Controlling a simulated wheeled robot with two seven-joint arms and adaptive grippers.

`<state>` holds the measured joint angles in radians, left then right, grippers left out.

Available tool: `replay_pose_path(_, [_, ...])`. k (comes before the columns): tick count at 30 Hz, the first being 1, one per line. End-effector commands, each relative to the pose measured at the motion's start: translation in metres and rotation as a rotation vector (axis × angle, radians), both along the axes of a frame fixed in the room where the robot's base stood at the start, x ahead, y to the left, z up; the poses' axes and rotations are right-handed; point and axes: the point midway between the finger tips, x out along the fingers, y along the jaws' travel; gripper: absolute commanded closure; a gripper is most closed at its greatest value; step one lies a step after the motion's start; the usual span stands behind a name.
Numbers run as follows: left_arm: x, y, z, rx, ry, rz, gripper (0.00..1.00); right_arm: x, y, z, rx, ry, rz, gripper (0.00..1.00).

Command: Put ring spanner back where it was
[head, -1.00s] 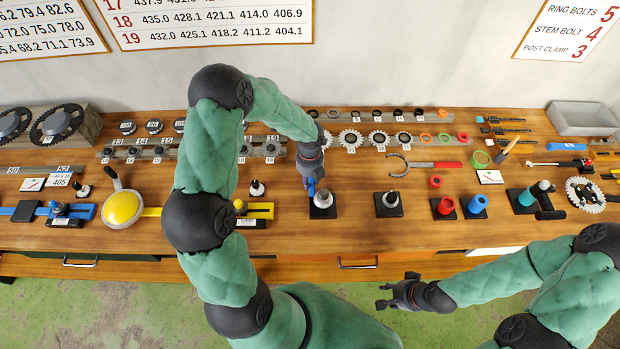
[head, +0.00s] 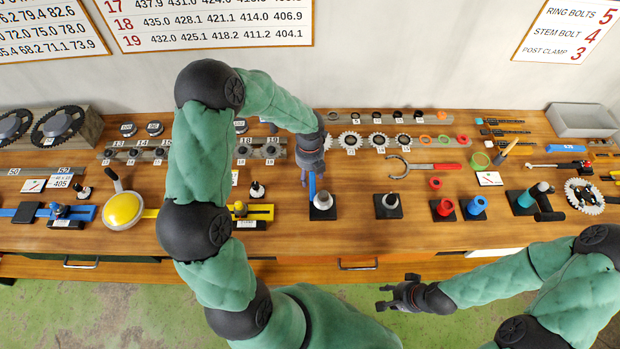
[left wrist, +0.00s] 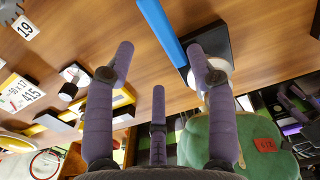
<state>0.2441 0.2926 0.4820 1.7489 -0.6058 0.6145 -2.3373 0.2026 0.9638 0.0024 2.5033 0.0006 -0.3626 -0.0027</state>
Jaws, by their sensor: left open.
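A blue bar-shaped tool, which looks like the ring spanner (head: 312,184), is at the black-based stand with a pale round post (head: 323,201) near the middle of the bench. In the left wrist view the blue bar (left wrist: 163,28) runs from the top edge down to the stand's black base (left wrist: 212,42). Whether its end rings the post is hidden by a finger. My left gripper (head: 307,178) is open over the bar, with its purple fingers (left wrist: 160,55) apart and nothing between them. My right gripper (head: 384,296) is open and empty in front of the bench.
A second black-based post (head: 389,203) stands to the right. Behind it lies a red-handled hook tool (head: 430,165). Red and blue cups (head: 477,205) stand further right. A yellow-topped round device (head: 123,209) is at left. The bench front between the posts is clear.

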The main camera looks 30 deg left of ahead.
Motion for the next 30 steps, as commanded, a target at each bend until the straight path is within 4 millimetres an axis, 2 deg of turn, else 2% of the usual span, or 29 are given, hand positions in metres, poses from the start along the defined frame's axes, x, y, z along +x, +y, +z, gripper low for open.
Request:
replay_pose_path(1, [0.001,0.0,0.013,0.0,-0.004,0.0,0.45,0.0,0.0,0.002,0.0,0.0,0.0,0.6])
replay_pose_path(6, [0.001,0.0,0.045,0.001,-0.003,0.001,0.45,0.0,0.0,0.003,0.0,0.0,0.0,0.6])
replay_pose_path(12, [0.0,0.0,0.068,0.0,0.0,0.001,0.45,0.0,0.0,0.004,0.0,0.0,0.0,0.6])
replay_pose_path(18, [-0.001,0.0,0.075,-0.001,0.001,0.0,0.45,0.0,0.0,0.004,0.0,0.0,0.0,0.6])
replay_pose_path(30, [-0.001,0.0,0.075,-0.001,0.001,0.0,0.45,0.0,0.0,0.004,0.0,0.0,0.0,0.6])
